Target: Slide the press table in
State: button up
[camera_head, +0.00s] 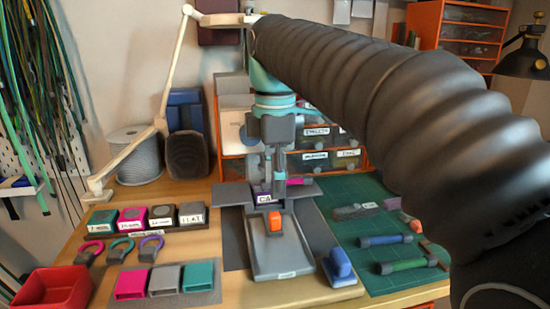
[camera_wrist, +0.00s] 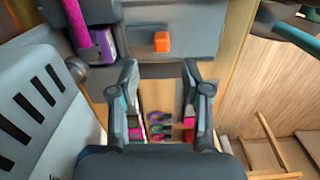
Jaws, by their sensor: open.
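The press table looks like the long grey slab (camera_head: 270,262) in the middle of the bench, with an upright orange block (camera_head: 275,222) on it. In the wrist view the orange block (camera_wrist: 161,42) sits on a grey surface (camera_wrist: 200,38), just beyond my fingertips. My gripper (camera_head: 279,168) points down behind the orange block, above the rear of the press. In the wrist view my gripper (camera_wrist: 160,75) has its fingers spread apart with nothing between them. A purple labelled piece (camera_head: 264,197) and a magenta bar (camera_head: 297,181) show near the gripper; my arm hides part of the background.
A blue-handled tool (camera_head: 340,265) stands right of the slab. A green mat (camera_head: 365,257) with small tools lies further right. Labelled pots (camera_head: 162,217), ring-handled tools (camera_head: 122,248), coloured boxes (camera_head: 165,281) and a red bin (camera_head: 52,292) are at the left. Orange drawers (camera_head: 240,168) stand behind.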

jog(key=shift+r, duration=1.95)
